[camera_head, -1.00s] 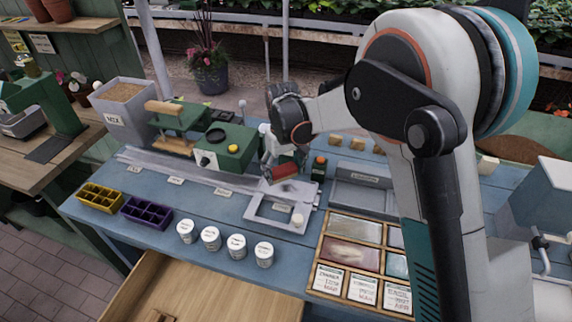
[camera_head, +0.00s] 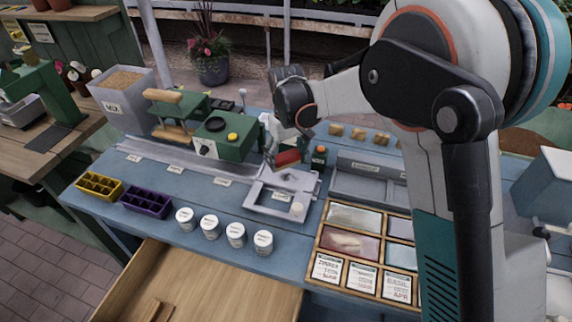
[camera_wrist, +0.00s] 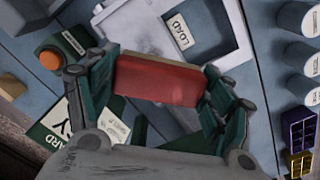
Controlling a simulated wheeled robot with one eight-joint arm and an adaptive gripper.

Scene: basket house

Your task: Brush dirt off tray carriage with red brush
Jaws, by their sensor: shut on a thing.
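The red brush (camera_head: 288,158) is between the fingers of my gripper (camera_head: 284,160). In the wrist view the red brush (camera_wrist: 158,80) lies crosswise between the two green-black fingers of my gripper (camera_wrist: 160,88), which is shut on it. The tray carriage (camera_head: 283,193) is a grey-white frame with a square opening on the blue bench. It also shows in the wrist view (camera_wrist: 238,38), with a LOAD label, just beyond the brush. My gripper is over the carriage's back part. Dark specks show on the carriage's back plate. Whether the bristles touch it is hidden.
A green machine (camera_head: 222,138) stands left of my gripper. A small box with an orange button (camera_head: 320,154) is close on the right. Several white pots (camera_head: 236,235) line the bench front. A wooden divided tray (camera_head: 343,243) lies to the right.

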